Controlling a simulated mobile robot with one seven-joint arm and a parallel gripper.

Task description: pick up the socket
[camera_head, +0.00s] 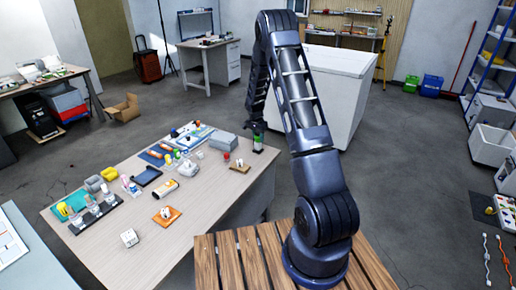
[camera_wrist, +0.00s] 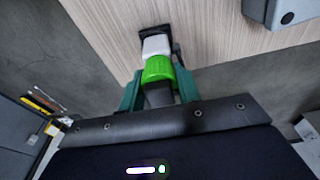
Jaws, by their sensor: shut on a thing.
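My gripper (camera_head: 258,130) is at the far right corner of the wooden table (camera_head: 105,255). In the wrist view its two teal fingers (camera_wrist: 159,78) are shut on a green-and-white piece (camera_wrist: 157,68). The piece has a white part beyond the green and a dark end against the tabletop; I cannot tell whether it touches. The piece also shows below my gripper in the head view (camera_head: 258,142). I cannot tell for sure that it is the socket. Other small white fittings are a white cube (camera_head: 129,238) and a white piece on an orange board (camera_head: 167,212).
A grey box (camera_head: 223,141) and a brown board (camera_head: 240,166) with small parts lie left of my gripper. Several tools and parts crowd the table's left and middle. A large white cabinet (camera_head: 335,90) stands behind. The table's front right is clear.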

